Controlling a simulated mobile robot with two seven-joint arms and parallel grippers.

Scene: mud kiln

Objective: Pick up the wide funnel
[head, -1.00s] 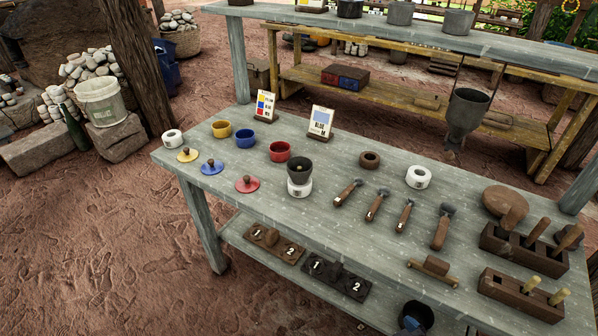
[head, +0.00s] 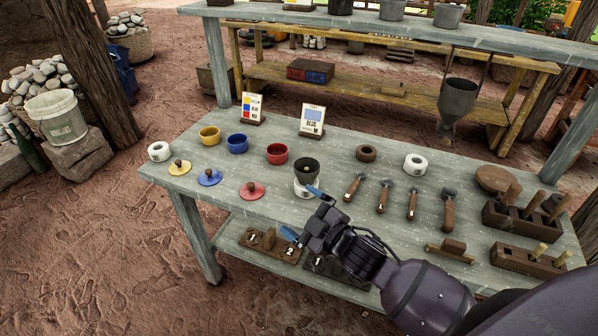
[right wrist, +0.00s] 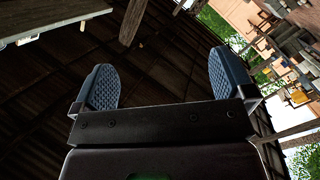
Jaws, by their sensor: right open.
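A dark grey funnel-like cup (head: 306,170) with a round dark opening sits upright on a white ring-shaped base (head: 307,188) in the middle of the table. A larger grey funnel-shaped vessel (head: 458,98) hangs under the back shelf; I cannot tell which one is the wide funnel. My right gripper (head: 302,214) is open and empty above the table's front edge, in front of the cup. In the head view its upper fingertip overlaps the white base. In the right wrist view its blue-padded fingers (right wrist: 165,85) are apart with nothing between them. My left gripper is out of view.
On the table (head: 150,180) are yellow, blue and red pots (head: 277,153) with lids, two sign cards (head: 312,121), several brushes or tools (head: 383,196), rings (head: 414,164) and wooden blocks (head: 526,261). Numbered boards (head: 268,244) lie on the lower shelf.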

